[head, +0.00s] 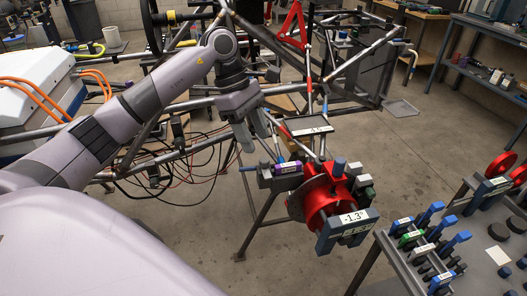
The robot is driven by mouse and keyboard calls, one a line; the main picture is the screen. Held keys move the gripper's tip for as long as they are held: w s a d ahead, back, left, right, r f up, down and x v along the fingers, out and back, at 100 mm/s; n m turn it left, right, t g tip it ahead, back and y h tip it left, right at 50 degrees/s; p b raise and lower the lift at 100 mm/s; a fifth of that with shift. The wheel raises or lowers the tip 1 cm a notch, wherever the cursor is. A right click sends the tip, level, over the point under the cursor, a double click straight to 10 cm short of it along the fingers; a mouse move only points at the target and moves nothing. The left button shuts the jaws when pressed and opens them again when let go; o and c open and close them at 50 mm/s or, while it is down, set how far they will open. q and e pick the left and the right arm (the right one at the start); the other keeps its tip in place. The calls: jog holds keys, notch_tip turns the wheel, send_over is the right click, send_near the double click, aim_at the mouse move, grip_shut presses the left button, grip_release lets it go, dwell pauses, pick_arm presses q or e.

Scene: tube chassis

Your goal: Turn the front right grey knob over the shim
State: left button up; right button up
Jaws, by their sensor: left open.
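A red hub (322,203) sits at the end of the tube chassis, with a grey block marked "-1.3°" (347,231) on its near side. A dark grey-blue knob (339,163) stands upright at the top of the hub. A lighter grey knob (354,169) is just to its right. White and green shim-like pieces (365,187) are below that, on the right side. I cannot tell for certain which knob is the front right one. My left gripper (257,144) points down, open and empty, up and left of the hub, apart from the knobs. My right gripper is not in view.
A purple-labelled clamp (286,169) is left of the hub. Steel tubes (200,146) and loose cables (180,165) lie around my left arm. A tool cart (440,252) with blue-handled tools stands at lower right. Bare floor (405,150) lies right of the hub.

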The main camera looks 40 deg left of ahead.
aim_at(264, 160)
pick_arm(q)
jog(key=shift+x, duration=2.65)
grip_shut()
